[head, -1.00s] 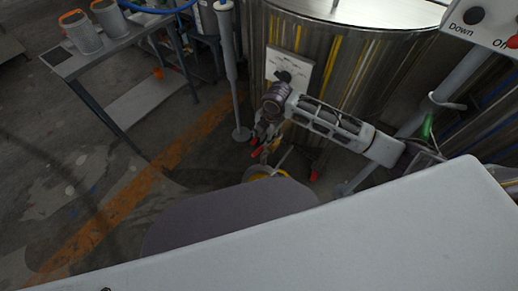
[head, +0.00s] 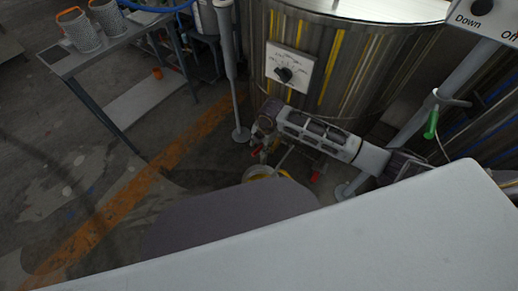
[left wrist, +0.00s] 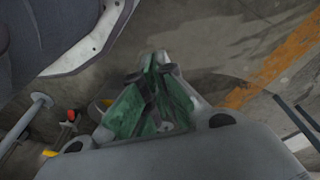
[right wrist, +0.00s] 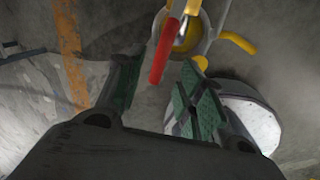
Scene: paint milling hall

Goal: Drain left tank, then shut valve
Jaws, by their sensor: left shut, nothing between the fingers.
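A steel tank (head: 345,60) with a white dial plate (head: 290,67) stands at the centre back of the head view. My right arm reaches in from the right, with its gripper (head: 256,147) low in front of the tank. In the right wrist view this gripper (right wrist: 160,78) is open. A red lever handle (right wrist: 161,52) shows between and beyond its fingers, apparently not gripped. A yellow-rimmed round vessel (right wrist: 203,35) lies beyond the handle. Another red handle (head: 317,176) shows below my arm. My left gripper (left wrist: 155,75) is shut and empty over bare floor, and is outside the head view.
A grey bench (head: 105,45) with perforated cans (head: 80,30) stands at left. A grey post (head: 229,70) rises beside the tank. A control panel marked Down (head: 485,20) and a green-handled item (head: 431,124) are at right. Floor at left is largely clear.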

